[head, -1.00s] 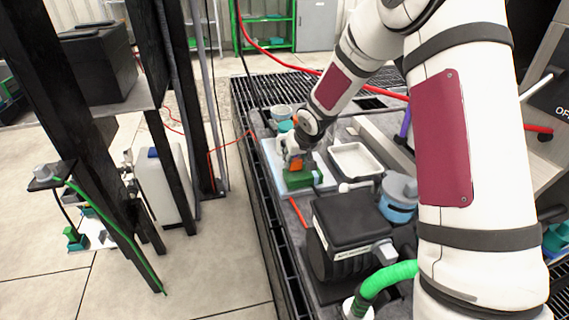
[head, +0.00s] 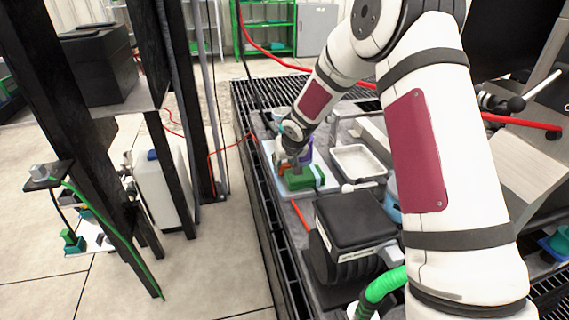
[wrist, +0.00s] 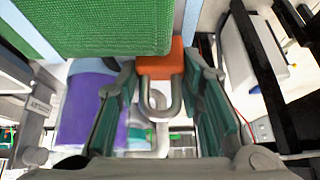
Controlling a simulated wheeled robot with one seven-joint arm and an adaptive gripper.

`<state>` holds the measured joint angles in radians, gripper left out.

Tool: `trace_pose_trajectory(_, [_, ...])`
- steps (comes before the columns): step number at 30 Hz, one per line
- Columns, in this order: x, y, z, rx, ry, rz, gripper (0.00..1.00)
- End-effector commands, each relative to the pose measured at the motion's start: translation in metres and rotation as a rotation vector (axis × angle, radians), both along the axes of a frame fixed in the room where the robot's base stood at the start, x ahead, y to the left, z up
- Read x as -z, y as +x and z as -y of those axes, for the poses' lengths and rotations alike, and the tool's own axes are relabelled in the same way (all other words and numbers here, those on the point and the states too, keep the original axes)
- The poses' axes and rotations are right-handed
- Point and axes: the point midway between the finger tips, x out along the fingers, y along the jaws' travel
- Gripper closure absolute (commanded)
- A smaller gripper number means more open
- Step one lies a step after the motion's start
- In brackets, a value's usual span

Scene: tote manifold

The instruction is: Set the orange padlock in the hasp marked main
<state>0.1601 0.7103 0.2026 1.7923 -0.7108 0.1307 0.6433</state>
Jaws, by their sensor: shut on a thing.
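In the wrist view my gripper (wrist: 160,70) is shut on the orange padlock (wrist: 161,57). The padlock's orange body is between the fingertips, and its grey shackle points back toward the palm. A green textured block (wrist: 110,25) with a pale blue band fills the top of that view, close to the padlock; I cannot tell if they touch. No hasp or main marking is readable.
A white tray (head: 357,162) stands right of the green block. A black box-shaped unit (head: 352,225) and a green hose (head: 381,283) are nearer. A purple thing (wrist: 88,105) lies left of the gripper in the wrist view. Open floor is to the left.

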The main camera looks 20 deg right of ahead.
Motion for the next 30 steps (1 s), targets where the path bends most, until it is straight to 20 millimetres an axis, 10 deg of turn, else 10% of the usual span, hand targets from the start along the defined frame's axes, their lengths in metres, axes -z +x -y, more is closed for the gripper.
trace_pose_trajectory(1, [0.003, 0.0, 0.0, 0.0, 0.0, 0.0, 0.96])
trace_pose_trajectory(2, [0.003, 0.0, 0.0, 0.0, 0.0, 0.0, 0.63])
trace_pose_trajectory(5, [0.002, 0.0, 0.0, 0.0, 0.0, 0.0, 0.45])
trace_pose_trajectory(17, [-0.003, 0.0, 0.0, -0.001, -0.001, -0.001, 0.45])
trace_pose_trajectory(30, [-0.075, -0.044, 0.003, 0.001, -0.001, 0.001, 0.45])
